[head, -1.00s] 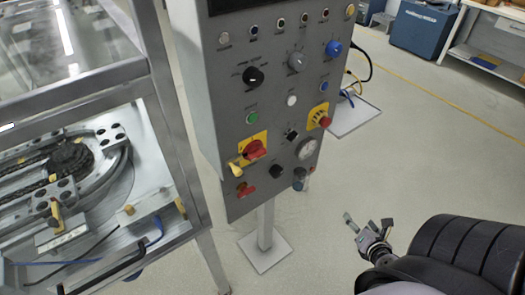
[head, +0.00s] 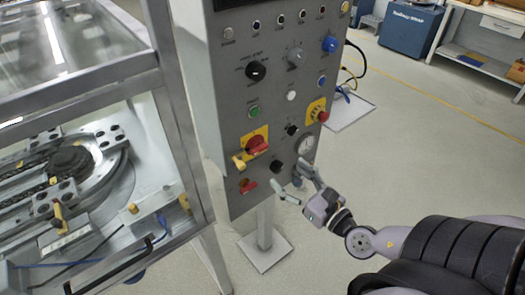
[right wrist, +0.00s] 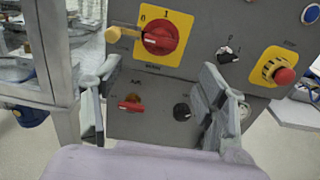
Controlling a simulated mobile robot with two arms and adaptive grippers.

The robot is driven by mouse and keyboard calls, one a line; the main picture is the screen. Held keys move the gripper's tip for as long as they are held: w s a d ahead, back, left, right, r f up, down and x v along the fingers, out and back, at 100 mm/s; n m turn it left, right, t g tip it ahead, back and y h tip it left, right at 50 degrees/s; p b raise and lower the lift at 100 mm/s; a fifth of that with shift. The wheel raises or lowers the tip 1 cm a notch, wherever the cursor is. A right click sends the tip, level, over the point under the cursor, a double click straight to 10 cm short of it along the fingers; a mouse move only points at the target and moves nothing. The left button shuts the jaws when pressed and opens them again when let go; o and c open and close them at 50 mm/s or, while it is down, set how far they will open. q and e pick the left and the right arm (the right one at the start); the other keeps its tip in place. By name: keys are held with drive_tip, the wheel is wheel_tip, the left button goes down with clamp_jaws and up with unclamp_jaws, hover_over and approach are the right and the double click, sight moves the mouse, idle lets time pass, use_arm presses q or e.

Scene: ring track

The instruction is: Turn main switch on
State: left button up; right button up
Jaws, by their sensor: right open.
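The main switch (head: 257,144) is a red rotary knob on a yellow plate, low on the grey control panel. In the right wrist view the main switch (right wrist: 160,39) has marks 0 and 1 above it, and its grip looks roughly horizontal. A yellow tag-like piece (right wrist: 118,34) sits at its left. My right gripper (head: 291,181) is open and empty, in front of the panel's lower part, below and right of the switch. In the wrist view its fingers (right wrist: 158,78) are spread below the switch, apart from it. My left gripper is not in view.
A smaller red knob (right wrist: 131,103) and a black knob (right wrist: 182,112) lie below the switch. A red emergency button (right wrist: 285,75) is at the right. A metal-framed machine (head: 172,100) stands close at the panel's left.

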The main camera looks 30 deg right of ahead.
sight(261, 151)
drive_tip(key=w, duration=0.3)
drive_tip(key=w+p, duration=0.1)
drive_tip(key=w, duration=0.3)
drive_tip(key=w+p, duration=0.1)
drive_tip(key=w, duration=0.2)
drive_tip(key=shift+w+a, duration=0.3)
drive_tip(key=shift+a, duration=0.05)
drive_tip(key=shift+w, duration=0.5)
drive_tip(key=shift+c, duration=0.2)
drive_tip(key=c, duration=1.1)
drive_tip(key=shift+f, duration=0.1)
